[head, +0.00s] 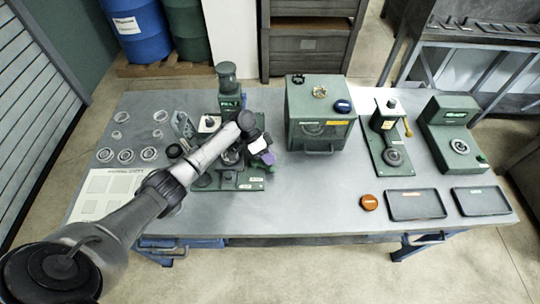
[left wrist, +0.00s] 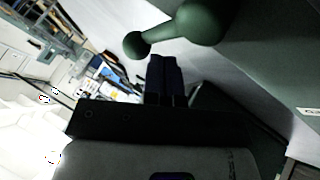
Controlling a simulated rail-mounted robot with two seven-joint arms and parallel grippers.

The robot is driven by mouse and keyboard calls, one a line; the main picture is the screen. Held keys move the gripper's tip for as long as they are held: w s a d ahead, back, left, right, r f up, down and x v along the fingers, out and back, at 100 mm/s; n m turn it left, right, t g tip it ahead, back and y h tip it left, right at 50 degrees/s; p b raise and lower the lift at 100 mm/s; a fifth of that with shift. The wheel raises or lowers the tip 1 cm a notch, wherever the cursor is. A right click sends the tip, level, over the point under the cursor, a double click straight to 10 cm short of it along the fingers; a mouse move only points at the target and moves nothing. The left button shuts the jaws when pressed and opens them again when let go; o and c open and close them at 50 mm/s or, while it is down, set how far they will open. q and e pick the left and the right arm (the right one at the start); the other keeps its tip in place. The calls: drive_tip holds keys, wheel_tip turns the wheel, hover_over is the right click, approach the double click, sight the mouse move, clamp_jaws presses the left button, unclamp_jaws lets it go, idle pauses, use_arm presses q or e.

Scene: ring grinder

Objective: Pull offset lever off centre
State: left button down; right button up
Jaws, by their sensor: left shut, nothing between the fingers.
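The green grinder machine (head: 228,88) stands left of the table's middle, with its base plate (head: 240,186) below it. My left arm reaches over the machine and hides much of its middle. My left gripper (head: 264,152) is at the machine's right side. In the left wrist view my left gripper (left wrist: 163,75) has its dark fingers together with nothing between them. Just beyond the fingertips is a dark green part with a round ball end (left wrist: 137,45) and a larger rounded end (left wrist: 203,22). It looks like a lever; contact cannot be told. My right gripper is not in view.
A green box machine (head: 320,115) stands right of the grinder. Farther right are a small press (head: 388,140) and a green gauge stand (head: 455,135). Two dark trays (head: 415,204) and an orange disc (head: 369,202) lie at the front right. Several rings (head: 125,156) lie at the left.

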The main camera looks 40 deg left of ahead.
use_arm(q)
drive_tip(key=shift+d, duration=0.1)
idle(0.4)
drive_tip(key=v, duration=1.3)
drive_tip(key=shift+a+r, duration=0.25)
drive_tip(key=shift+r, duration=0.05)
idle(0.4)
